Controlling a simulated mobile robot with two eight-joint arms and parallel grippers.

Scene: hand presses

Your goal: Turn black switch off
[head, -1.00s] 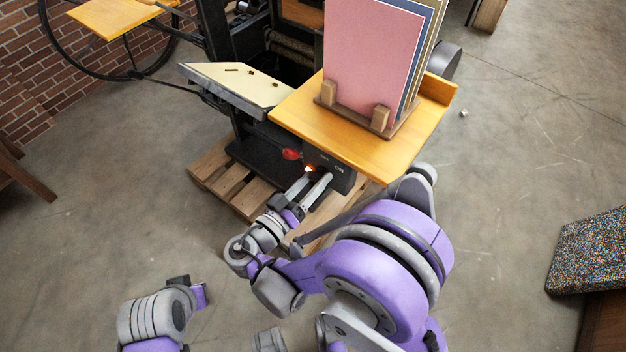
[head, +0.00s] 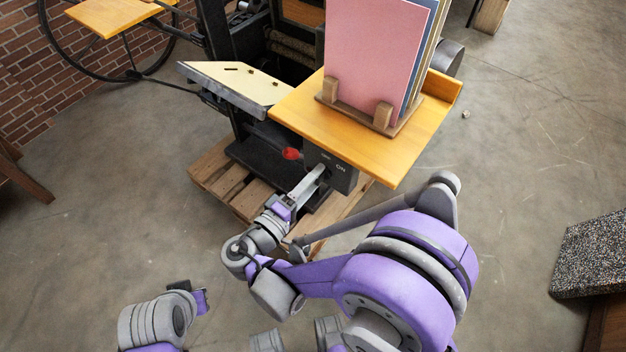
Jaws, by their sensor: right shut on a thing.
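The black switch box (head: 338,172) hangs under the wooden shelf of the press and shows the word "ON" on its face. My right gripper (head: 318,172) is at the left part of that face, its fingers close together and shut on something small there. The fingers hide what they hold, most likely the switch lever. A red knob (head: 291,154) sticks out just left of the box. My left gripper (head: 199,300) is low in the picture at the left, away from the press; its fingers do not show clearly.
The wooden shelf (head: 290,113) juts out above the switch box and carries a rack of coloured boards (head: 372,60). A slanted plate (head: 232,84) stands to the left. The press rests on a wooden pallet (head: 225,182). Open concrete floor lies on both sides.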

